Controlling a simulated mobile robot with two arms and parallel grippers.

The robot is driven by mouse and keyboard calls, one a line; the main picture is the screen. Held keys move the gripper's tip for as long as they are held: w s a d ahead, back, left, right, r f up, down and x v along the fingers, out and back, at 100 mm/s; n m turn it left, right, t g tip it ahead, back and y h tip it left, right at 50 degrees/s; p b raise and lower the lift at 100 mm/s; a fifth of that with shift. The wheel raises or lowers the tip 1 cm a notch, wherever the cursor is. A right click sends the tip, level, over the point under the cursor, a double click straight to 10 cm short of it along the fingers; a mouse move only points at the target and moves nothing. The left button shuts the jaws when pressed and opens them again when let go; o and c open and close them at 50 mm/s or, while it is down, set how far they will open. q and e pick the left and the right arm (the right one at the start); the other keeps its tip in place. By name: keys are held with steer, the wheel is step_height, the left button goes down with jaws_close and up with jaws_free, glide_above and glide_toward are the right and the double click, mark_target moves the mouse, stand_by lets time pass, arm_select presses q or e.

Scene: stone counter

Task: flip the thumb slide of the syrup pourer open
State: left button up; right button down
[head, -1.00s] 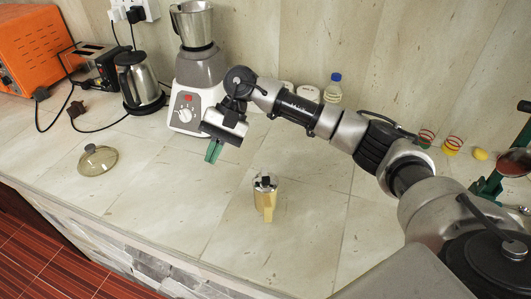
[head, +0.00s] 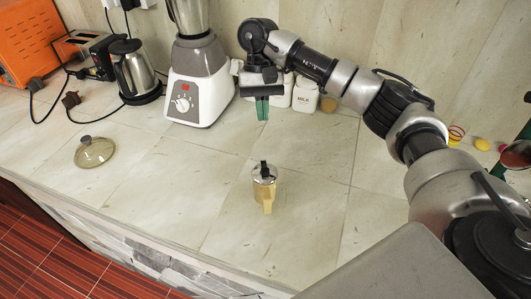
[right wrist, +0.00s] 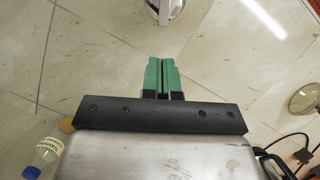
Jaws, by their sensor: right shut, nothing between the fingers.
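The syrup pourer (head: 265,192) stands upright on the counter in the middle of the head view. It has a yellowish body and handle, and a silver top with a dark piece (head: 264,168) on it. Whether its slide is open is too small to tell. My right gripper (head: 262,112) is behind and above the pourer, apart from it, pointing down. Its green fingers are together and empty, as the right wrist view also shows (right wrist: 162,75). A silvery thing cut off at that view's top edge may be the pourer. My left gripper is not in view.
A blender (head: 196,90) stands left of my right gripper, with white canisters (head: 304,95) behind it. A glass lid (head: 94,151), a kettle (head: 136,70) and a toaster (head: 92,55) are at left. The counter (head: 200,215) around the pourer is clear.

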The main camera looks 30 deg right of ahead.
mark_target(266, 164)
steer(key=s+f+p, duration=0.1)
steer(key=f, duration=0.1)
steer(key=s+a+f+p, duration=0.1)
steer(key=s+f, duration=0.1)
steer(key=s+a+f+p, duration=0.1)
steer(key=s+f+p, duration=0.1)
steer(key=f, duration=0.1)
steer(key=shift+s, duration=0.2)
steer(key=shift+s+a+f+p, duration=0.1)
steer(key=shift+s+a+p, duration=0.25)
steer(key=shift+s, duration=0.2)
